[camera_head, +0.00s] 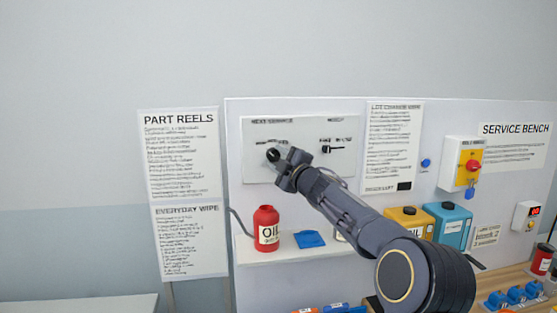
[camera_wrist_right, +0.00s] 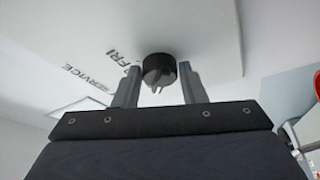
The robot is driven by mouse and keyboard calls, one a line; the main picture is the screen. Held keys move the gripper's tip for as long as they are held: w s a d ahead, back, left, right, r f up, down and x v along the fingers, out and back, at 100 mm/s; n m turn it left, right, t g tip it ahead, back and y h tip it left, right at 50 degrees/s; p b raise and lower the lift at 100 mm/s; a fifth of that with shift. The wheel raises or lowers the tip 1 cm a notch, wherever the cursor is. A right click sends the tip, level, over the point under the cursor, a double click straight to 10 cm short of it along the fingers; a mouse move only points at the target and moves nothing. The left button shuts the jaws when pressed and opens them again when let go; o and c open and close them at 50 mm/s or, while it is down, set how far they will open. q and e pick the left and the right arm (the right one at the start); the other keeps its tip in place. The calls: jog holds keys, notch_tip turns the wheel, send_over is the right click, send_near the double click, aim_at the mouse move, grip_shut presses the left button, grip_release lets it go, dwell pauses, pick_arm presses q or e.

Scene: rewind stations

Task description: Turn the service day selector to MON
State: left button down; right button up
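The service day selector is a round black knob (camera_head: 272,155) on a white panel (camera_head: 255,173) under the heading "NEXT SERVICE". Small day labels stand above it, too small to read in the head view. My right gripper (camera_head: 283,165) is at the knob, coming from the lower right. In the right wrist view the knob (camera_wrist_right: 159,70) sits between the two fingertips of my right gripper (camera_wrist_right: 160,78). The fingers flank it closely; whether they press on it is unclear. A "FRI" label (camera_wrist_right: 118,56) shows left of the knob. My left gripper is in neither view.
A small black slider (camera_head: 333,149) is on the same panel, right of my gripper. Below, a shelf (camera_head: 270,256) holds a red oil bottle (camera_head: 266,229) and a blue cloth (camera_head: 309,239). Yellow (camera_head: 409,219) and blue (camera_head: 449,222) containers stand right of my forearm.

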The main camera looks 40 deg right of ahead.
jog(key=o, duration=0.4)
jog(key=shift+c, duration=0.2)
jog(key=shift+s+f, duration=0.15)
jog(key=shift+s, duration=0.2)
jog(key=b+v, duration=0.3)
jog(key=v, duration=0.4)
jog(key=s+a+f+m+g+y, duration=0.3)
jog(key=s+a+f+m+g, duration=0.3)
jog(key=s+a+f, duration=0.9)
jog(key=s+a+f+m+g+y+b, duration=0.1)
jog(key=s+a+f+m+g+y, duration=0.2)
jog(key=s+a+f+m+g, duration=0.4)
jog(key=s+a+f+g, duration=0.1)
jog(key=s+a+f, duration=0.7)
jog(key=f, duration=0.3)
jog(key=shift+s+a+y, duration=0.25)
jog(key=shift+a+y, duration=0.05)
jog(key=shift+a, duration=0.45)
